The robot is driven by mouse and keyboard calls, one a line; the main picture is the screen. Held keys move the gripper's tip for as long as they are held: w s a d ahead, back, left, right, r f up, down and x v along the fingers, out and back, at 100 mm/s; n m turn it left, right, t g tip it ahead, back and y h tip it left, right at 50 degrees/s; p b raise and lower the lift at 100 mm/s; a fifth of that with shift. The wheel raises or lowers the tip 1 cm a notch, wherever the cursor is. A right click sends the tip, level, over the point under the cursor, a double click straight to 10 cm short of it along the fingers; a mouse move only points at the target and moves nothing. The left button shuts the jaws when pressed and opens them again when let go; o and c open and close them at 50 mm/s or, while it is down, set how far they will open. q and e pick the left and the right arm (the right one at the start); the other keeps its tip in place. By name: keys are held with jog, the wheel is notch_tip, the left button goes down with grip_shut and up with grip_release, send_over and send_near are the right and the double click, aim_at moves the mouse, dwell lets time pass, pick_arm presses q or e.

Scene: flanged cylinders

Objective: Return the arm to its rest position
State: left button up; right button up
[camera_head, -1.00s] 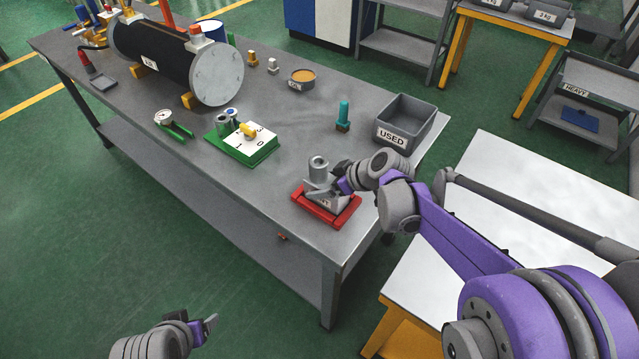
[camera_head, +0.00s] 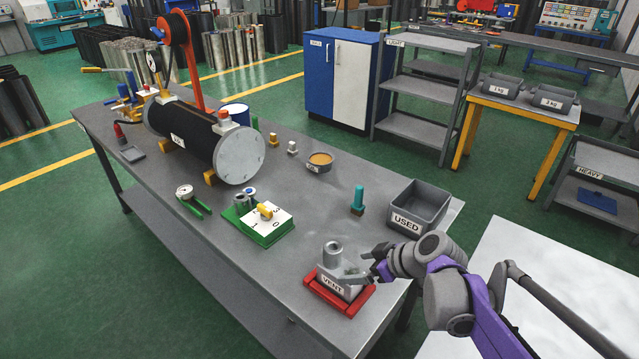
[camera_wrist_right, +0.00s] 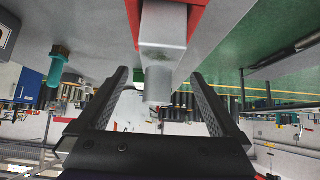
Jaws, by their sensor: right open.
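My right gripper (camera_head: 368,272) is open, just right of a grey block labelled VENT (camera_head: 338,284) with a short round post on top. The block sits upright on a red base (camera_head: 340,298) at the near right corner of the grey workbench. In the right wrist view, the open fingers of my right gripper (camera_wrist_right: 160,78) stand apart, with the grey post (camera_wrist_right: 158,88) showing between them. No finger is seen gripping it; in the head view I cannot tell whether a fingertip touches the block. My left gripper is not in view.
A grey USED bin (camera_head: 428,200) and a teal bolt (camera_head: 357,200) stand behind the gripper. A white table top (camera_head: 510,250) lies right of the bench.

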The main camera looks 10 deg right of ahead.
jog(key=s+a+f+m+h, duration=0.1)
jog(key=s+f+m+h, duration=0.1)
jog(key=s, duration=0.8)
jog(key=s+f+m+g+h, duration=0.1)
jog(key=s+f+m+h, duration=0.2)
jog(key=s, duration=0.8)
jog(key=f+m, duration=0.1)
jog(key=m, duration=0.1)
jog(key=shift+a+m+g+h+p, duration=0.3)
jog(key=shift+a+p, duration=0.05)
jog(key=shift+a, duration=0.05)
